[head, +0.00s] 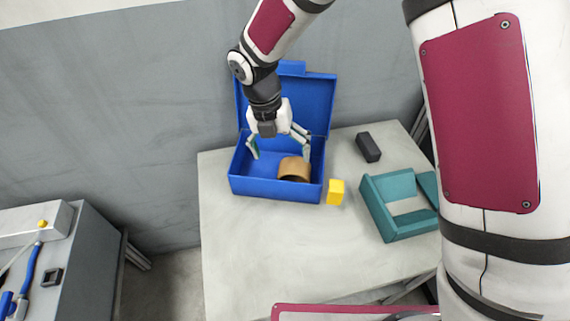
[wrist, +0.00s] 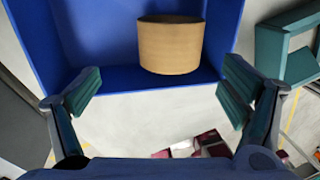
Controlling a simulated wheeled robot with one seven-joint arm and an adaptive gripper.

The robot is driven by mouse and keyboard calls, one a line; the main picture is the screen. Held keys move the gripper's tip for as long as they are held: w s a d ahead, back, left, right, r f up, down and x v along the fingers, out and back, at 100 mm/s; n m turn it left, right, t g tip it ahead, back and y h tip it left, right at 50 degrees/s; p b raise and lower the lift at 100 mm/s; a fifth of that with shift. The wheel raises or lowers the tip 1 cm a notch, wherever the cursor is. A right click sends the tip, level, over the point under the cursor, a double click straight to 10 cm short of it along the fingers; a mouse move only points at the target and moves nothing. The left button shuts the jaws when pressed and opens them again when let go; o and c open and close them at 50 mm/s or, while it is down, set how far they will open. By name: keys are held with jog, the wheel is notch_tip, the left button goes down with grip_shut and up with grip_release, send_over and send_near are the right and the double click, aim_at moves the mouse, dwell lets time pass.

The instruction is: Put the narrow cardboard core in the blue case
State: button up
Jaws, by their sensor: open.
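The blue case (head: 262,187) stands on the table with its lid raised at the back. The cardboard core (head: 294,168), a short tan cylinder, is inside the case toward its front right. In the wrist view the core (wrist: 171,46) shows close to one wall of the blue case (wrist: 110,84). My gripper (head: 279,152) is over the case with its fingers spread wide. In the wrist view my gripper (wrist: 157,90) is open and empty, and the core is apart from both fingers.
A yellow block (head: 336,192) stands just right of the case. A black block (head: 368,147) and an open teal box (head: 391,222) lie farther right. The table (head: 260,255) is clear in front. A grey cabinet (head: 85,265) with tools is at the left.

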jog(key=shift+a+r, duration=0.25)
jog(key=shift+r, duration=0.9)
jog(key=shift+a+r, duration=0.2)
jog(key=shift+r, duration=0.9)
jog(key=s+d+r+m+t, duration=0.1)
jog(key=s+d+r+m, duration=0.4)
jog(key=d+r+m, duration=0.3)
jog(key=s+d+r+m, duration=0.4)
jog(key=d+r+m, duration=0.3)
jog(key=d+m, duration=0.15)
jog(key=s+d+r+m+t+y, duration=0.1)
jog(key=s+d+m, duration=0.2)
jog(key=s+m, duration=0.5)
jog(key=s+d+r+m+t+y, duration=0.1)
jog(key=s+d+m, duration=0.2)
jog(key=s+m, duration=0.6)
jog(key=shift+d+m, duration=0.35)
jog(key=shift+m, duration=0.5)
